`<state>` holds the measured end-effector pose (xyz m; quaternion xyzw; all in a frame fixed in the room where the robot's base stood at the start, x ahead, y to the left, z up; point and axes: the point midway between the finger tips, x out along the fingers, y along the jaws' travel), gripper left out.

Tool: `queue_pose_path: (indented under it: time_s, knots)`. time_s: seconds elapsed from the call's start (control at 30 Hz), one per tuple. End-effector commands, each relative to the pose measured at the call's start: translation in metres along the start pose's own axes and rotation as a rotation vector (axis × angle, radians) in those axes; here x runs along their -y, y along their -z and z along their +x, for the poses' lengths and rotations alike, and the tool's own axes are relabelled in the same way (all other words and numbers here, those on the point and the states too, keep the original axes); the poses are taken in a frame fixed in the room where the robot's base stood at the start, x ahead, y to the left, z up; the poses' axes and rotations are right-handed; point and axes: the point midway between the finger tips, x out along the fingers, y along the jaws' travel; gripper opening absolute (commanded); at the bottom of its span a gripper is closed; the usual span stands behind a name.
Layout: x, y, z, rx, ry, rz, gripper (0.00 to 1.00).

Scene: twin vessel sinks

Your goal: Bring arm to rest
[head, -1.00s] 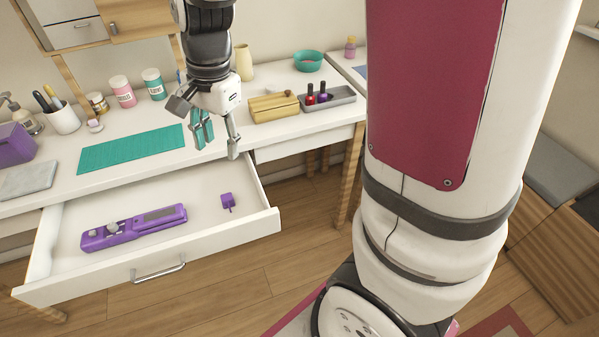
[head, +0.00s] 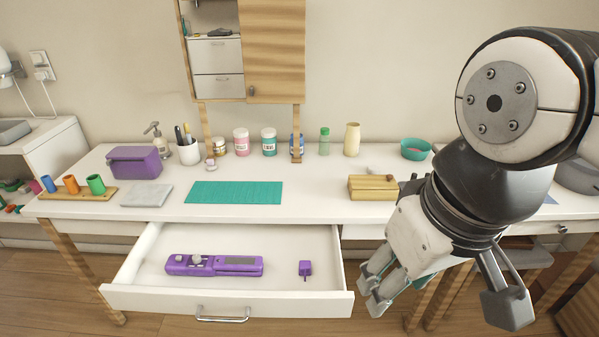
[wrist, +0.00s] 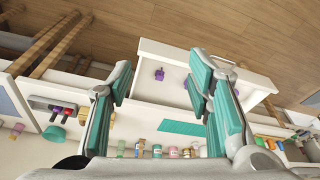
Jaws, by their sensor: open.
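My gripper (head: 440,295) is open and empty at the right of the head view, in front of the desk and to the right of the open drawer. Its fingers point downward there. In the wrist view its two teal-padded fingers (wrist: 163,78) stand apart with nothing between them. My arm covers the right part of the desk in the head view.
The open drawer (head: 140,298) holds a purple device (head: 214,265) and a small purple piece (head: 305,268). The desk bears a teal mat (head: 235,192), a wooden box (head: 372,187), a teal bowl (head: 415,149) and several jars.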

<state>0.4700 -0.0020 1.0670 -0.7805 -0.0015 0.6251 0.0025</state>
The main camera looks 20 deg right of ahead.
Motion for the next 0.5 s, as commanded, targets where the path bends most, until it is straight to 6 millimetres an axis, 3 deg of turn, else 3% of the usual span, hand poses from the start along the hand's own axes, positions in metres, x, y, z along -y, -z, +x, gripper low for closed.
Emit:
queue_pose_path:
  time_s: [0.23,0.5]
  knots:
    - [0.0,0.002,-0.009,-0.011,0.0,0.002,0.46]
    - [-0.001,0.013,-0.065,-0.102,-0.008,-0.001,0.46]
